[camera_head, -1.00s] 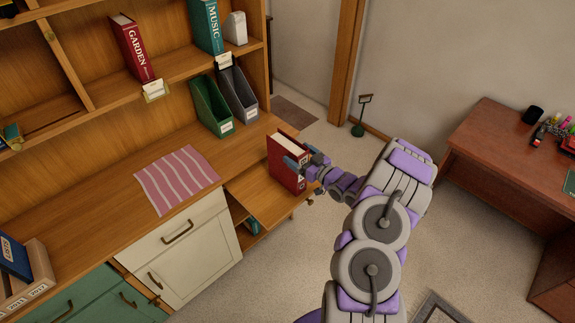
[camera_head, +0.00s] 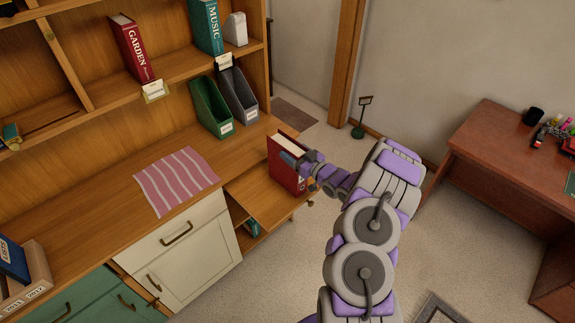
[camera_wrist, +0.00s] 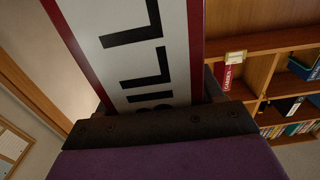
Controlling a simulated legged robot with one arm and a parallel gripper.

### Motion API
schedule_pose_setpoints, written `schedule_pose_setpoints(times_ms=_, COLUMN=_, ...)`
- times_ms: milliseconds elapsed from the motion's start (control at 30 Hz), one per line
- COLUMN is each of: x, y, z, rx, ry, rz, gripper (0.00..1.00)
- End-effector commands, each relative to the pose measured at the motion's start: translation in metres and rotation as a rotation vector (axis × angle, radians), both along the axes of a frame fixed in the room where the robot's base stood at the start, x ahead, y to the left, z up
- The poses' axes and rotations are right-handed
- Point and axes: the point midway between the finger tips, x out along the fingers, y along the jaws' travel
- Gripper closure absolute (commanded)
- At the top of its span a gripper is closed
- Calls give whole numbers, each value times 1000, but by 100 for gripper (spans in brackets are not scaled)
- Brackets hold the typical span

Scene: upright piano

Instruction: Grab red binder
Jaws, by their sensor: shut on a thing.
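The red binder (camera_head: 284,170) stands upright on the pull-out board (camera_head: 250,192) at the right end of the wooden desk. My gripper (camera_head: 298,163) reaches it from the right and is shut on it. In the wrist view the binder (camera_wrist: 190,20) fills the top middle, with red edges and a white label reading part of "BILL". My gripper (camera_wrist: 160,120) shows as a dark bar across the label's lower end in that view. The fingertips are mostly hidden there.
A green magazine file (camera_head: 212,108) and a grey one (camera_head: 238,95) stand behind on the desk. A red "GARDEN" binder (camera_head: 132,48) and a teal "MUSIC" binder (camera_head: 206,27) are on the shelf above. A striped cloth (camera_head: 176,180) lies left. A red-brown desk (camera_head: 490,150) stands at right.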

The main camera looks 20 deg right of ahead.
Motion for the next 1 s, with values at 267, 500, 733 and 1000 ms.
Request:
schedule_pose_setpoints(times_ms=267, x=0, y=0, z=0, rx=0, ry=0, rz=-1, gripper=77)
schedule_pose_setpoints(times_ms=500, x=0, y=-1, z=0, rx=0, ry=0, rz=-1, gripper=100)
schedule_pose_setpoints(times_ms=733, x=0, y=-1, z=0, rx=0, ry=-1, rz=-1, gripper=100)
schedule_pose_setpoints(times_ms=1000, x=0, y=-1, z=3, rx=-1, ry=-1, rz=-2, gripper=100)
